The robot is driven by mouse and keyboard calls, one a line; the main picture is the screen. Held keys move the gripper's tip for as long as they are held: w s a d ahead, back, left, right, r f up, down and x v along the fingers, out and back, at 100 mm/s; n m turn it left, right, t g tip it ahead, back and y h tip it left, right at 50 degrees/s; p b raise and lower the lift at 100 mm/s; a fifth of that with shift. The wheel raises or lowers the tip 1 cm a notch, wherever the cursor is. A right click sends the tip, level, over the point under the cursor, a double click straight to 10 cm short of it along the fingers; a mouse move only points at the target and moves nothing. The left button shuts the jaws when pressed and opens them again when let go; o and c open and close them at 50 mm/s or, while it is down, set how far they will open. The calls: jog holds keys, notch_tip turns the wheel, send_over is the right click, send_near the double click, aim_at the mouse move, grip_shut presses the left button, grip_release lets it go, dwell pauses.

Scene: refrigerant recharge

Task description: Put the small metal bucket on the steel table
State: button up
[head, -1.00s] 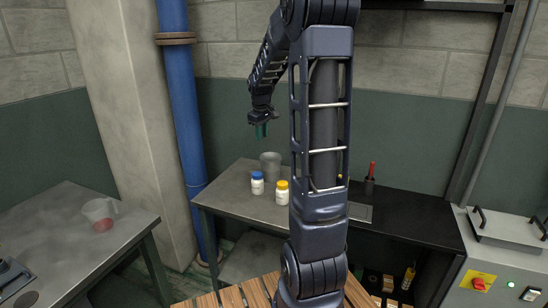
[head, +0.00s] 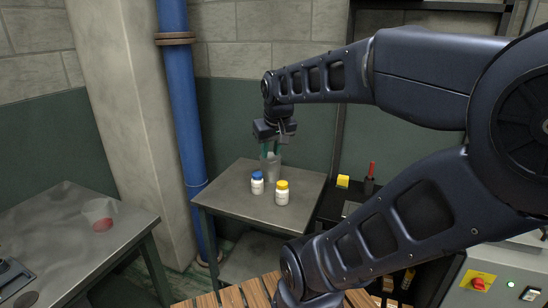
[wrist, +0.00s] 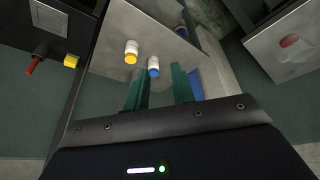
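The small metal bucket (head: 270,170) is a plain grey cup-shaped pail. In the head view it stands upright at the back of the grey metal-topped table (head: 235,190) in the middle. My gripper (head: 271,150) points down at the bucket's top, its green fingers at the rim. In the wrist view the fingers (wrist: 160,92) are apart. I cannot make out the bucket clearly between them, nor whether they touch it. A second grey metal table (head: 60,240) stands at the left. I cannot tell which of the two the task calls the steel table.
A blue-capped bottle (head: 257,184) and a yellow-capped bottle (head: 282,193) stand in front of the bucket. A clear jug with red in it (head: 101,214) is on the left table. A blue pipe (head: 182,110) rises behind, left of the bucket.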

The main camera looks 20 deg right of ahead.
jog(key=shift+s+a+f+m, duration=0.15)
jog(key=shift+s+f+m, duration=0.1)
jog(key=shift+s, duration=0.6)
jog(key=shift+s+a+f+m, duration=0.15)
jog(key=shift+s+f, duration=0.1)
jog(key=shift+s, duration=0.6)
